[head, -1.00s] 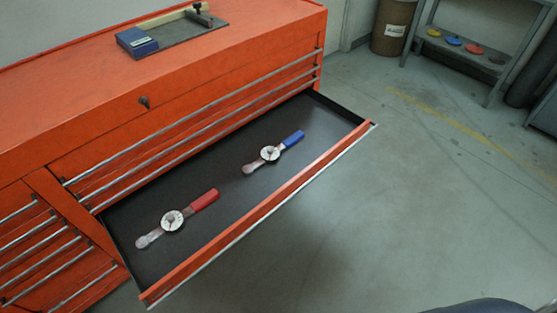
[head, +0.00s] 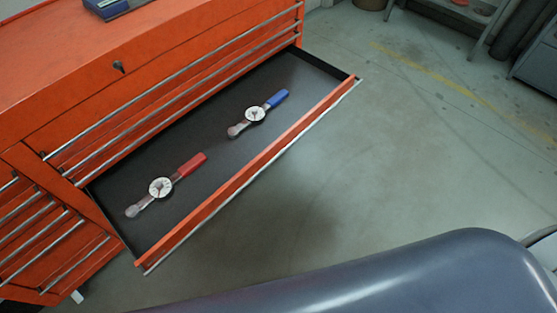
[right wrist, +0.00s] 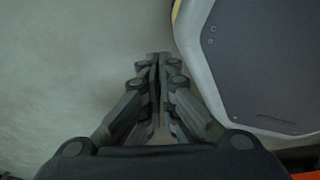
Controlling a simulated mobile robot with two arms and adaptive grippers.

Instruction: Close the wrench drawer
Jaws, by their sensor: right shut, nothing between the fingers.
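The wrench drawer (head: 225,150) of the orange tool cabinet (head: 60,80) is pulled far out in the head view. Its orange front (head: 250,170) has a metal edge and faces the open floor. A dial wrench with a red handle (head: 165,186) and one with a blue handle (head: 257,113) lie inside on the black liner. My right gripper (right wrist: 157,60) is shut and empty in the right wrist view, with floor beneath it. It does not show in the head view, so its distance to the drawer is unclear. My left gripper is in neither view.
A blue box (head: 108,8) sits on the cabinet top. Closed drawers with metal handles (head: 45,235) are at the left. A shelf (head: 450,15) and a grey cabinet (head: 538,60) stand at the back right. The floor (head: 420,150) beyond the drawer front is clear.

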